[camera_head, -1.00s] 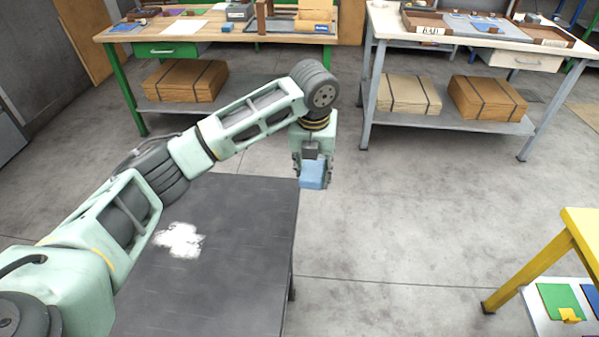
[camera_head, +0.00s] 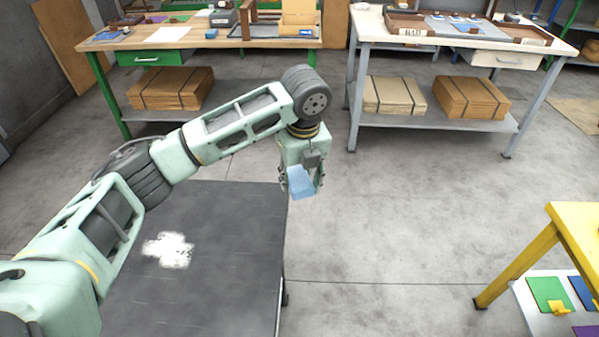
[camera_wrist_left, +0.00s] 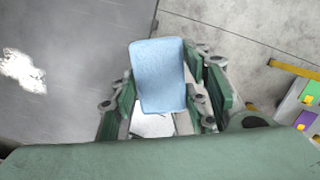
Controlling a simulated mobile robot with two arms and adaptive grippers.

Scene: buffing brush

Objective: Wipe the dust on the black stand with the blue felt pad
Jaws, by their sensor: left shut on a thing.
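The black stand (camera_head: 225,265) is a flat dark top at the lower left of the head view. A white dust patch (camera_head: 168,250) lies on it. The dust (camera_wrist_left: 22,70) also shows at the left of the left wrist view. My left gripper (camera_head: 302,187) is shut on the blue felt pad (camera_head: 300,182) and holds it above the stand's right edge. In the left wrist view the pad (camera_wrist_left: 158,75) sits between the fingers, apart from the dust. My right gripper is not in view.
A wooden bench (camera_head: 190,38) stands at the back left and a grey-legged bench (camera_head: 365,38) at the back right. A yellow table (camera_head: 565,225) is at the right edge. Clear floor (camera_head: 400,220) lies right of the stand.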

